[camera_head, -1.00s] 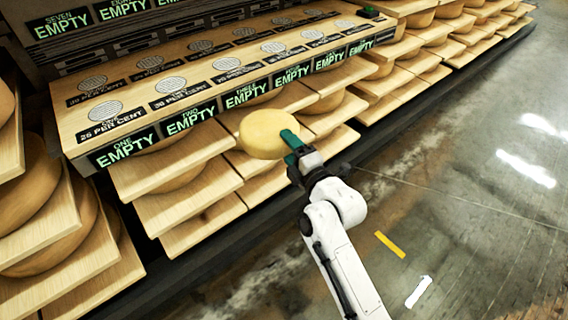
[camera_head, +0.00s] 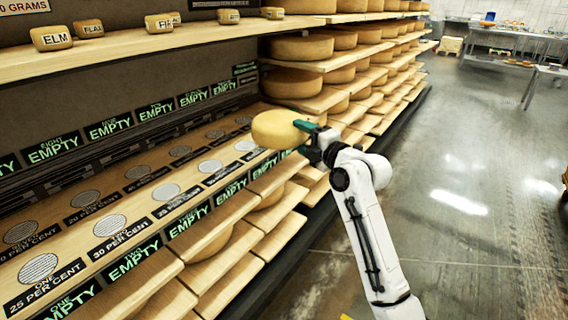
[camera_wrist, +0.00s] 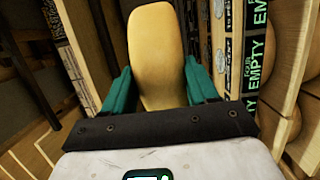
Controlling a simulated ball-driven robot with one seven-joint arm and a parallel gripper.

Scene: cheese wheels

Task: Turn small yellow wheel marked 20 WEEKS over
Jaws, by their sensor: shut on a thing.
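A small yellow cheese wheel (camera_head: 282,129) is held in my gripper (camera_head: 306,136) in the head view, above the right part of the shelf with round grey discs. In the wrist view the same wheel (camera_wrist: 157,50) stands between the two green fingers of my gripper (camera_wrist: 163,92), which are shut on its sides. In the head view the wheel looks roughly level, seen from its side. No 20 WEEKS marking can be read on it in either view.
The disc shelf (camera_head: 150,224) carries labels such as 25 PER CENT and green EMPTY signs. Small marked blocks, one reading ELM (camera_head: 50,37), stand on an upper shelf (camera_head: 140,62). Large wheels (camera_head: 301,47) fill racks behind. The floor (camera_head: 470,200) at right is open.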

